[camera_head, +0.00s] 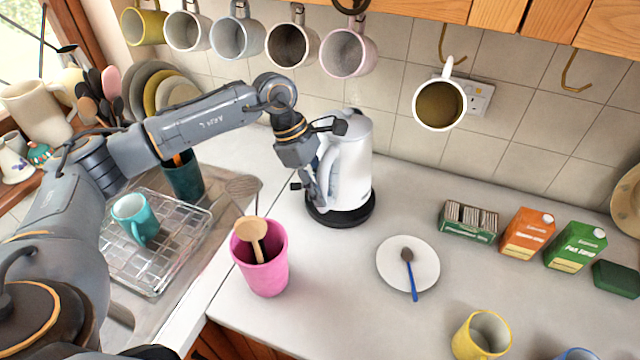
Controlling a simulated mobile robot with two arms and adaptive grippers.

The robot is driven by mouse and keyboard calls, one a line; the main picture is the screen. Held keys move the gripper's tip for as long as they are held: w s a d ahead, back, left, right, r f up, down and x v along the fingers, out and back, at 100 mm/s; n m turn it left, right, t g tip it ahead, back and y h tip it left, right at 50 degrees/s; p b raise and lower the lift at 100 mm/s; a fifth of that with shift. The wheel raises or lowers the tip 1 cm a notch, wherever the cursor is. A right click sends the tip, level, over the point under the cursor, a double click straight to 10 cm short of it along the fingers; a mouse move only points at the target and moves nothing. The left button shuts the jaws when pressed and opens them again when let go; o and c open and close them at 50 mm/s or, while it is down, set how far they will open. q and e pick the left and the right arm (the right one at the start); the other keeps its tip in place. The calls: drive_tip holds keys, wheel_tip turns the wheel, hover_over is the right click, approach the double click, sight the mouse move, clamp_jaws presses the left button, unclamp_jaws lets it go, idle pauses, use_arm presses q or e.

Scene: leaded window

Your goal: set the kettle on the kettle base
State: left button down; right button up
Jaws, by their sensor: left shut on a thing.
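The white kettle (352,165) stands upright at the back of the counter, against or just in front of the tiled wall. The round black kettle base (341,214) shows under it. The kettle looks to be on the base or very close above it; I cannot tell if it is fully seated. My left gripper (313,190) is at the kettle's left side, shut on its handle. The gripper and wrist hide part of the handle and the kettle's left side. My right gripper is not in view.
A pink cup (261,262) with a wooden spoon stands in front of the kettle. A white plate (408,264) with a blue-handled spoon lies to the right. Mugs (347,52) hang above. Boxes (527,233) stand at right. A sink rack (157,250) holds a teal mug (134,217).

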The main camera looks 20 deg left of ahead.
use_arm(q)
drive_tip(key=shift+w+f, duration=0.1)
drive_tip(key=shift+f, duration=0.45)
drive_tip(key=shift+f+b, duration=0.25)
drive_tip(key=shift+b, duration=0.1)
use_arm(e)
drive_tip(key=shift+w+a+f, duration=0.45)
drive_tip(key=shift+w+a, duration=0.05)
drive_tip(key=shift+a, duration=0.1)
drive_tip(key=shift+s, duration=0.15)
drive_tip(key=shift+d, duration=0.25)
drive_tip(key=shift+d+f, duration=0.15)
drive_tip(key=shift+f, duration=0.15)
use_arm(q)
drive_tip(key=shift+b, duration=0.55)
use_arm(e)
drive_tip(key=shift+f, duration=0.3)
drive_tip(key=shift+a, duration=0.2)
use_arm(q)
drive_tip(key=shift+f+b, duration=0.6)
drive_tip(key=shift+f, duration=0.05)
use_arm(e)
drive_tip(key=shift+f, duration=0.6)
